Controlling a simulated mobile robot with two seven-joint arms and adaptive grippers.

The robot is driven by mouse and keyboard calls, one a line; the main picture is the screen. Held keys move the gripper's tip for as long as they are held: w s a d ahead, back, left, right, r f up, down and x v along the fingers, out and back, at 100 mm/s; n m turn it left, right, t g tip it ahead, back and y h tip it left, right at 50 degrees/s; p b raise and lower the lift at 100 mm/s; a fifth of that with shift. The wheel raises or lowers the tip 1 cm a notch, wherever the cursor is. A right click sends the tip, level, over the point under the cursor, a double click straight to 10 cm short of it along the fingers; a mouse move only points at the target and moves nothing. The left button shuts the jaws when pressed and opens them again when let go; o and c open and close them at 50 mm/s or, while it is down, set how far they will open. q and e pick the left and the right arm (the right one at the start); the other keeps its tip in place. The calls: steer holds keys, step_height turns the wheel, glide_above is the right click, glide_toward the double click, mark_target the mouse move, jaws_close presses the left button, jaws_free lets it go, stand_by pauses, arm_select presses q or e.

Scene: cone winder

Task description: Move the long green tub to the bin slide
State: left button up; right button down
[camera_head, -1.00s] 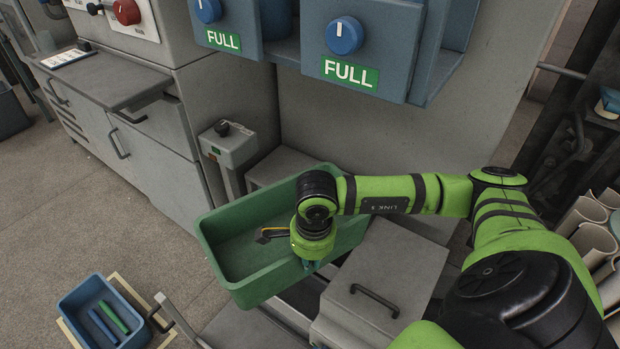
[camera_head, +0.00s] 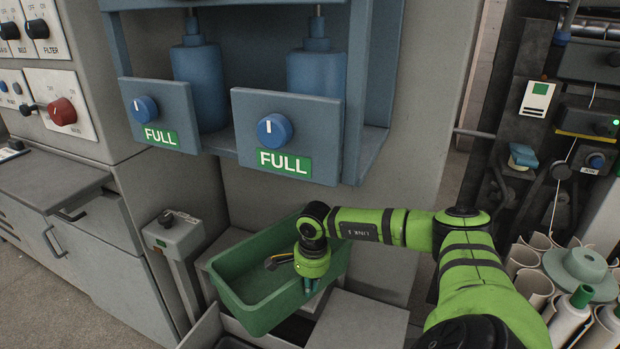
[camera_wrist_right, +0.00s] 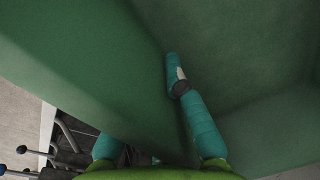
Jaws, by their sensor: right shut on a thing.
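The long green tub (camera_head: 262,318) is in the lower middle of the head view, tilted in the picture. It also fills much of the right wrist view (camera_wrist_right: 90,60). My right gripper (camera_head: 309,287) is shut on the tub's near right wall. In the wrist view one teal finger lies inside the tub and the other shows outside the wall. The tub's underside is hidden, so I cannot tell whether it touches anything below. I cannot identify the bin slide with certainty. My left gripper is out of view.
A grey box (camera_head: 360,325) stands right of the tub, a grey switch post (camera_head: 174,236) left of it. Blue housings with FULL labels (camera_head: 284,162) overhang behind. Pale tubes and cones (camera_head: 532,285) crowd the lower right. Grey floor shows at lower left.

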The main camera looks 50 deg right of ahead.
mark_target(310, 298)
step_height(310, 298, down, 5)
steer(key=shift+w+d+f, duration=0.1)
steer(key=shift+d+f, duration=0.05)
steer(key=shift+f, duration=0.05)
stand_by(0.3)
steer(key=shift+f, duration=0.1)
steer(key=c, duration=1.3)
jaws_free()
